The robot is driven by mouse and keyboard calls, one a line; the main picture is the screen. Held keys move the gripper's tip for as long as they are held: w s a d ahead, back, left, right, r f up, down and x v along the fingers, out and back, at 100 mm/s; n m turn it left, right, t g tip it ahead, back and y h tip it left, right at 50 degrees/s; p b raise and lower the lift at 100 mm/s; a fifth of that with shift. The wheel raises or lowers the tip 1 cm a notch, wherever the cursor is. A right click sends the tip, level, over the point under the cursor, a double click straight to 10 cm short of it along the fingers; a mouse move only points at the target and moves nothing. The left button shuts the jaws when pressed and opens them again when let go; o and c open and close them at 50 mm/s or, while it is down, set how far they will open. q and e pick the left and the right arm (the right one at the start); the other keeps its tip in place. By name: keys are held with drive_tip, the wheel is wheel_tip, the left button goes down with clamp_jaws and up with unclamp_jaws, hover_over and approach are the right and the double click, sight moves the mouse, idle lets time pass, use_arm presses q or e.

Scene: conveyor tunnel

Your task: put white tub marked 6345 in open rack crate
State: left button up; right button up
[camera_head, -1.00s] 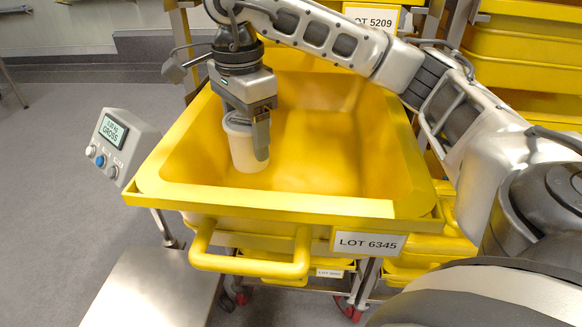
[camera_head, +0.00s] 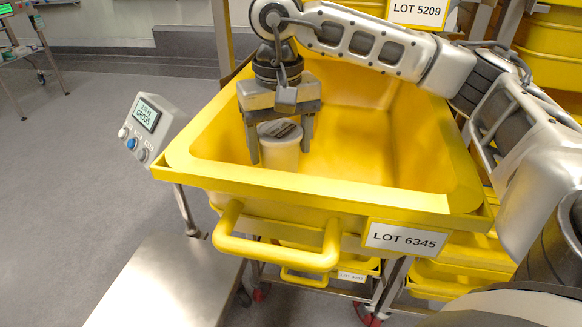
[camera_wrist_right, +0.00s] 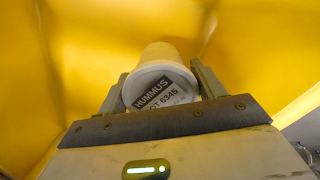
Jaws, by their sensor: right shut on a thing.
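The white tub (camera_head: 279,152) is inside the yellow crate (camera_head: 470,198), whose front card reads LOT 6345. My right gripper (camera_head: 280,148) comes down from above with one finger on each side of the tub and is shut on it. In the right wrist view the tub (camera_wrist_right: 165,54) sits between the fingers, and its lid label reads HUMMUS and 6345. The tub's base is close to the crate floor; I cannot tell whether it touches. My left gripper is not in view.
A scale display (camera_head: 147,113) stands left of the crate, and a bare steel surface (camera_head: 165,285) lies in front. More yellow crates are stacked at the right, and another behind carries a LOT 5209 card (camera_head: 417,12). The floor at left is clear.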

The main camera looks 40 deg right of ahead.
sight(281, 169)
drive_tip(key=shift+f, duration=2.6)
drive_tip(key=shift+f, duration=0.1)
drive_tip(key=shift+f+b, duration=0.15)
drive_tip(key=shift+b, duration=0.2)
drive_tip(key=o, duration=1.4)
wheel_tip(281, 169, up, 13)
drive_tip(key=shift+f+p, duration=0.2)
drive_tip(key=shift+p, duration=0.35)
